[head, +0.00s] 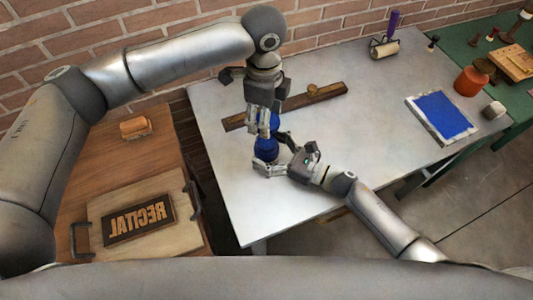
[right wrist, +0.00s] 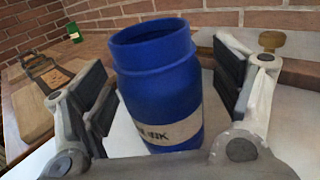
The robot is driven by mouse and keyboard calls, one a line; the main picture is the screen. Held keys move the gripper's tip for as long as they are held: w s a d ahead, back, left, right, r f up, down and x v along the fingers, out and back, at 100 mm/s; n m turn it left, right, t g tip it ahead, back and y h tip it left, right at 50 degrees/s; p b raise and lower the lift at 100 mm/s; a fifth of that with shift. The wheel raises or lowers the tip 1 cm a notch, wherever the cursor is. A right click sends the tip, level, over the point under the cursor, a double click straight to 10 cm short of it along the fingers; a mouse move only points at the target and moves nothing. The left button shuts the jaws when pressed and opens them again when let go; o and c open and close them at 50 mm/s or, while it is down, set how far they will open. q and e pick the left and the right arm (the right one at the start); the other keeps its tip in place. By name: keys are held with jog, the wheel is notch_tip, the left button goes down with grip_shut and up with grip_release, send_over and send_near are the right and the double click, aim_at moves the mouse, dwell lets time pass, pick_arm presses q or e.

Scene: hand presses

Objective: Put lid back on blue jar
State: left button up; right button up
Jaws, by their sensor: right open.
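The blue jar (head: 267,149) stands on the grey table. In the right wrist view the jar (right wrist: 160,85) shows an open top and a pale label with dark letters. My right gripper (head: 266,164) is open at the jar, with a finger on either side; in the right wrist view gaps show between the pads and the jar. My left gripper (head: 262,126) points down just above the jar. A blue piece that looks like the lid (head: 275,122) shows at its fingers, which seem closed on it. The fingers partly hide the lid and the jar's top.
A long wooden rail (head: 315,97) lies behind the jar. A wooden board with a RECITAL plate (head: 140,219) lies on the left bench. The table's middle is clear.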

jog(key=shift+w+a, duration=0.15)
jog(key=shift+a, duration=0.1)
jog(key=shift+c, duration=0.4)
jog(key=c, duration=1.4)
pick_arm(q)
send_over(265, 141)
jog(key=shift+f, duration=2.5)
pick_arm(e)
jog(key=shift+c, duration=0.2)
